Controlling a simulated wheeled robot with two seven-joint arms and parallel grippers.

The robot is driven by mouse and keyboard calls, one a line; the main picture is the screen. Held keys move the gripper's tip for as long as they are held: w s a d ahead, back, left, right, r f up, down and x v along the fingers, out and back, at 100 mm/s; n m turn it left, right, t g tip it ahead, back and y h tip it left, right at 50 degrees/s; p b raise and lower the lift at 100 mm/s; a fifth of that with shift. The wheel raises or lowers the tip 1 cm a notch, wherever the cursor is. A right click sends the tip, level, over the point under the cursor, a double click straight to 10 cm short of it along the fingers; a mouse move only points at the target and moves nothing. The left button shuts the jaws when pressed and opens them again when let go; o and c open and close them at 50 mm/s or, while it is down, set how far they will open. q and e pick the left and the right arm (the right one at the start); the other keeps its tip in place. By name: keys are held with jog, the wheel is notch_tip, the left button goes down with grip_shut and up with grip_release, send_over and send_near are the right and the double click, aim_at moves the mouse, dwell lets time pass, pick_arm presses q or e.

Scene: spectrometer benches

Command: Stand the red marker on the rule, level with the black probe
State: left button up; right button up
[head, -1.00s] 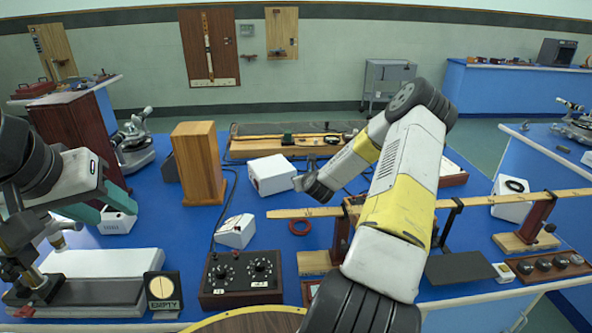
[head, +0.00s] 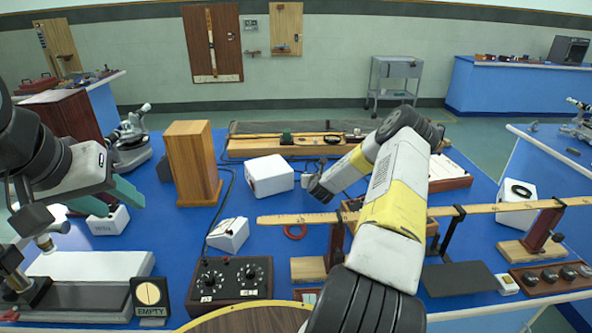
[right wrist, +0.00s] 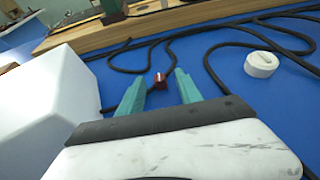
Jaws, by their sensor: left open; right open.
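The rule (head: 400,212) is a long wooden strip held level on stands across the table. A black upright with a clip (head: 452,225), likely the black probe, stands against it right of my right arm. A small red piece (right wrist: 159,80), likely the red marker, shows in the right wrist view on the blue table. My right gripper (right wrist: 158,92) is open, the red piece between or just beyond its teal fingertips. Its fingers are hidden in the head view. My left gripper (head: 122,204) is open and empty at the left, above a small white box.
A white box (head: 269,176) stands close left of my right gripper; it also fills the left of the right wrist view (right wrist: 70,105). Black cables (right wrist: 230,42) and a white round piece (right wrist: 262,64) lie nearby. A wooden block (head: 193,160) and dial box (head: 231,279) stand left.

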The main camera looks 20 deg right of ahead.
jog(key=shift+w+f, duration=0.2)
jog(key=shift+w, duration=0.2)
jog(key=shift+c, duration=0.2)
grip_shut()
